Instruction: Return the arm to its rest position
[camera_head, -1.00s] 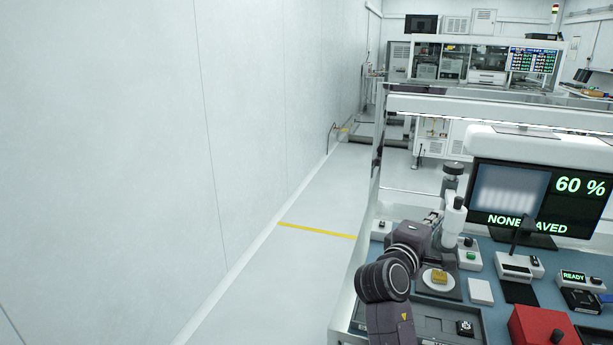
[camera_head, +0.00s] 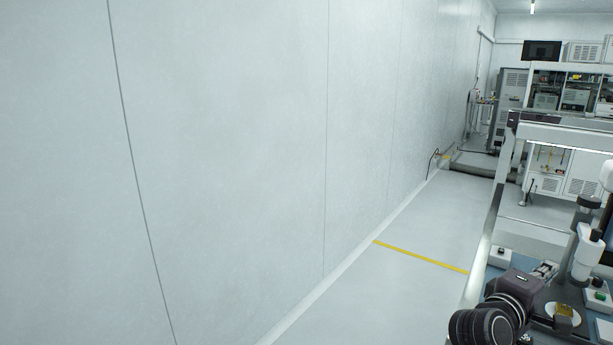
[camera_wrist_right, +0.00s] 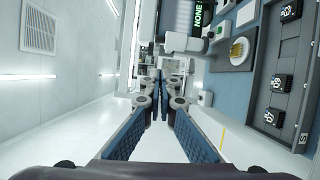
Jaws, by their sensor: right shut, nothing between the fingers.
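My right arm's dark wrist shows at the lower right of the head view, over the bench's left edge. Its gripper (camera_head: 545,270) points away from me, near the white microscope-like column (camera_head: 587,252). In the right wrist view the two blue-padded fingers of the right gripper (camera_wrist_right: 160,78) run together at their tips. They are shut with nothing between them. My left gripper is in neither view.
A gold square part (camera_head: 564,310) sits on a round white stage beside my wrist. It also shows in the right wrist view (camera_wrist_right: 238,50), near a grey tray (camera_wrist_right: 256,101) with several black parts. Open floor (camera_head: 400,285) and a wall (camera_head: 230,150) lie left of the bench.

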